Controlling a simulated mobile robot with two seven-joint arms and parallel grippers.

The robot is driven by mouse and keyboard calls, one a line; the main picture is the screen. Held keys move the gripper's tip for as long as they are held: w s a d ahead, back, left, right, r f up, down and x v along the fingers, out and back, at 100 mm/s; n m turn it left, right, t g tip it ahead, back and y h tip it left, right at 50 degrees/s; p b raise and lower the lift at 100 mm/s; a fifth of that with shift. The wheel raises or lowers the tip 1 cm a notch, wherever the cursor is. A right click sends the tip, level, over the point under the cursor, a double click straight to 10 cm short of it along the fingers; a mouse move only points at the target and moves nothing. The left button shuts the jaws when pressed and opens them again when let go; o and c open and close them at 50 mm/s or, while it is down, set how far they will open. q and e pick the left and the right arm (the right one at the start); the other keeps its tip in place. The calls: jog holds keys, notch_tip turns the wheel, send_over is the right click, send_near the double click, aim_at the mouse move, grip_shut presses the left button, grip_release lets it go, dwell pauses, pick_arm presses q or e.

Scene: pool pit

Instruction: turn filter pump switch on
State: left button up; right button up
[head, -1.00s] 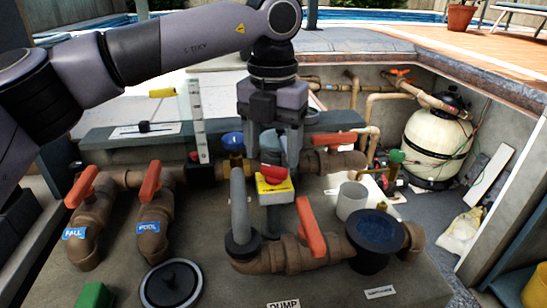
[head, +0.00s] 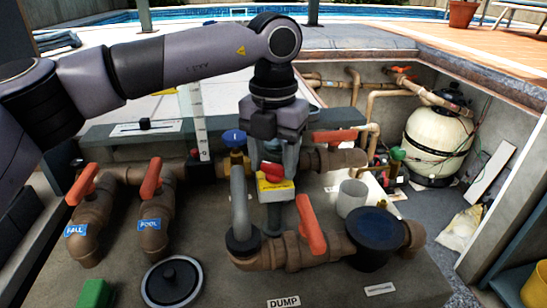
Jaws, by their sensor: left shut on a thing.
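A red rotary knob (head: 271,173) sits on a small yellow switch box (head: 276,189) in the middle of the head view, among the brown pipes. I take it to be the filter pump switch. My left gripper (head: 276,166) reaches down on it from above, its fingers at the knob's sides and shut on it. The fingers hide part of the knob, and I cannot read its setting. My right gripper is not in view.
Red valve handles stand close by, at the front right (head: 311,225) and behind (head: 335,137). A grey upright pipe (head: 239,205) and a blue valve knob (head: 234,138) are just left of the box. A white filter tank (head: 436,145) stands in the pit at right.

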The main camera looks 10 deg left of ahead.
pick_arm(q)
jog(key=m, duration=0.5)
jog(key=shift+a+m+p, duration=0.1)
jog(key=shift+m+p, duration=0.25)
jog(key=shift+m, duration=0.05)
jog(key=m, duration=0.5)
jog(key=shift+w+m+p, duration=0.15)
jog(key=shift+m+p, duration=0.15)
jog(key=o, duration=0.8)
jog(key=shift+c, duration=0.2)
